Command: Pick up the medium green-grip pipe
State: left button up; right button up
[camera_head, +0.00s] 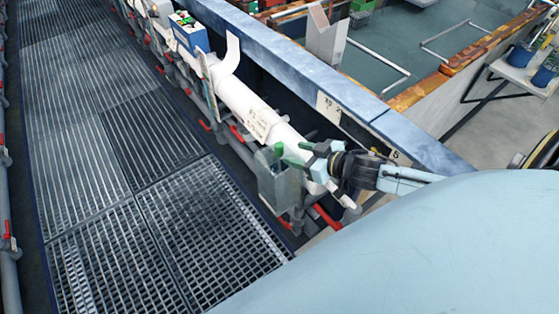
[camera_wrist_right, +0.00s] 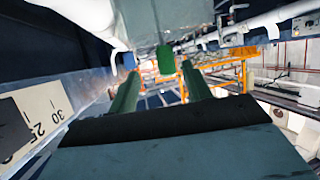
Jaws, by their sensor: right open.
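A green grip (camera_head: 279,149) stands up at the top of a grey metal box (camera_head: 281,188) in the head view. The pipe below the grip is hidden, and its size cannot be told. My right gripper (camera_head: 297,154) comes in from the right, with its green fingers pointing at the grip. In the right wrist view the two fingers (camera_wrist_right: 160,72) are spread apart and hold nothing. The green grip (camera_wrist_right: 166,59) shows ahead, between the fingertips in the picture; contact is not visible. My left gripper is not in view.
A long white pipe (camera_head: 242,101) runs behind the box, with several red valve handles (camera_head: 327,216) below. A blue beam (camera_head: 300,67) runs behind it. Grating floor (camera_head: 170,210) lies clear at the left. A scale plate (camera_wrist_right: 38,117) shows in the wrist view.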

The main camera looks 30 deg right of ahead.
aim_at(283, 153)
jog(key=shift+s+a+x, duration=0.1)
jog(key=shift+a+x, duration=0.1)
jog(key=shift+x, duration=1.5)
jog(key=shift+s+a+x, duration=0.1)
jog(key=shift+a+x, duration=0.05)
jog(key=shift+x, duration=1.6)
jog(key=shift+f, duration=0.2)
grip_shut()
